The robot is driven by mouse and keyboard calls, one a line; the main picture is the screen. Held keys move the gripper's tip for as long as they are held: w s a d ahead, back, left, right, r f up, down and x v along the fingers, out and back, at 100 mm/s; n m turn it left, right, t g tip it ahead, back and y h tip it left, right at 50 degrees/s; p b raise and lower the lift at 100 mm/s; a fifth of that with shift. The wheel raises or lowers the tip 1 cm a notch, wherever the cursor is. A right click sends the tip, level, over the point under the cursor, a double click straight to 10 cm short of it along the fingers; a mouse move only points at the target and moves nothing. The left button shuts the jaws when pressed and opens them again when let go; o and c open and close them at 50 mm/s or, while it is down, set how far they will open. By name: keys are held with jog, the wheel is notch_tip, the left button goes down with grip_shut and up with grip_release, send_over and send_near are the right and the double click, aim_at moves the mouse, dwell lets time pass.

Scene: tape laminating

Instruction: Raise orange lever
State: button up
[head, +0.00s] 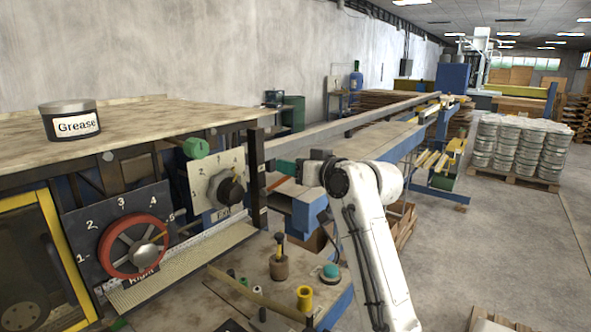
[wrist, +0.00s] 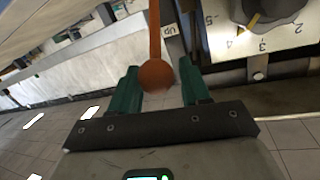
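The orange lever (wrist: 155,40) shows in the wrist view as a thin shaft coming down from the top edge, ending in a round knob. My gripper (wrist: 159,80) has its two green fingers spread, one on each side of the knob. A plate marked "Up" stands beside the shaft.
A numbered plate with a dark knob (head: 231,191) is left of my arm in the head view. A red handwheel (head: 134,246) and a grease can (head: 70,121) are further left. A dark post (head: 257,170) stands close to my gripper. Open floor lies right.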

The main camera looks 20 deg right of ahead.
jog(key=shift+o, duration=0.9)
jog(key=shift+f, duration=0.2)
jog(key=shift+s, duration=0.15)
jog(key=b+v, duration=0.3)
jog(key=v, duration=0.7)
jog(key=shift+s, duration=0.25)
jog(key=shift+d, duration=0.1)
